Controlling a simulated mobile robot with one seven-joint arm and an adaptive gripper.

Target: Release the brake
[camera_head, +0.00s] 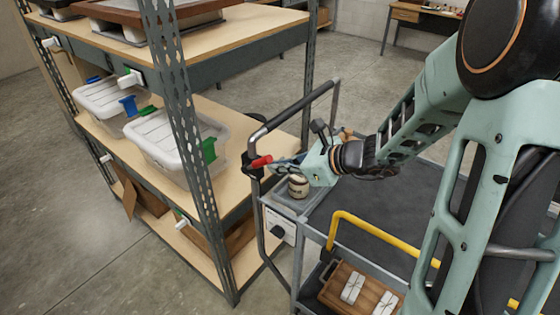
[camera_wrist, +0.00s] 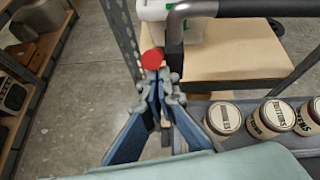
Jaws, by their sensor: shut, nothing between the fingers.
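The brake lever shows as a red grip (camera_head: 261,162) at the left upright of the cart's grey handle (camera_head: 284,110). In the wrist view its round red end (camera_wrist: 152,58) stands just beyond the fingertips. My gripper (camera_head: 279,164) comes in from the right over the cart's end, its tips close to the red grip. In the wrist view my gripper (camera_wrist: 160,80) has its blue fingers drawn together with nothing between them. I cannot tell whether the tips touch the lever. The lever's pivot is hidden.
Several labelled jars (camera_wrist: 271,116) stand in a grey tray (camera_head: 309,201) at the cart's end, beside the gripper. A shelf rack with lidded white boxes (camera_head: 176,142) stands close on the left. The dark cart deck (camera_head: 385,210) is mostly clear; a yellow rail (camera_head: 385,235) crosses in front.

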